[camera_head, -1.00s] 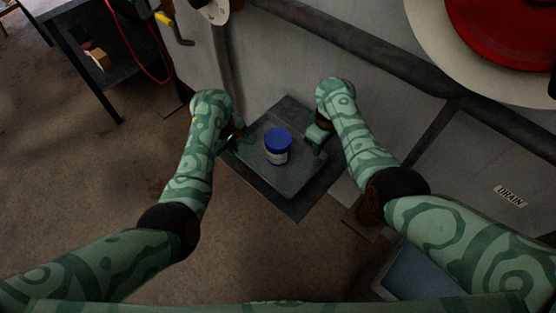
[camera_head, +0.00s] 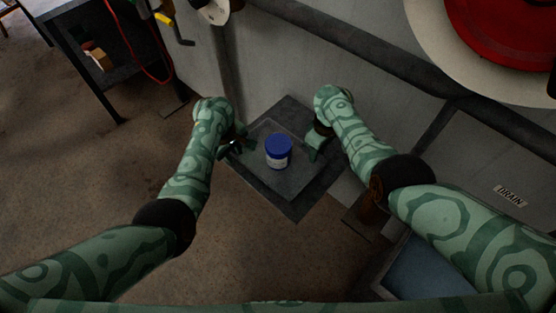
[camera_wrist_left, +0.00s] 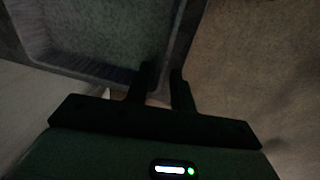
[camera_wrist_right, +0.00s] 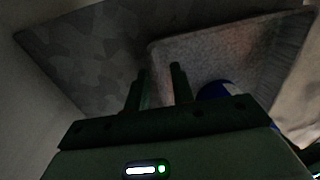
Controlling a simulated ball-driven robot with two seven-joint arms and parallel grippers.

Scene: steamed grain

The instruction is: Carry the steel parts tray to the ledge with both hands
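The steel parts tray (camera_head: 292,184) is a shallow grey tray with raised walls. It is over the dark square ledge (camera_head: 291,104); contact between them is hard to judge. A blue-lidded jar (camera_head: 278,152) stands upright in the tray. My left gripper (camera_head: 240,145) is at the tray's left side, its fingers on either side of the wall in the left wrist view (camera_wrist_left: 163,80). My right gripper (camera_head: 314,150) is at the tray's right side, fingers around the rim in the right wrist view (camera_wrist_right: 158,77). Both appear shut on the tray; the contact is dark.
A grey panelled machine wall (camera_head: 270,60) rises behind the ledge. A large red disc (camera_head: 510,40) is at upper right, above a DRAIN label (camera_head: 511,195). A dark table (camera_head: 90,60) stands at upper left. Brown floor (camera_head: 100,170) is open at left.

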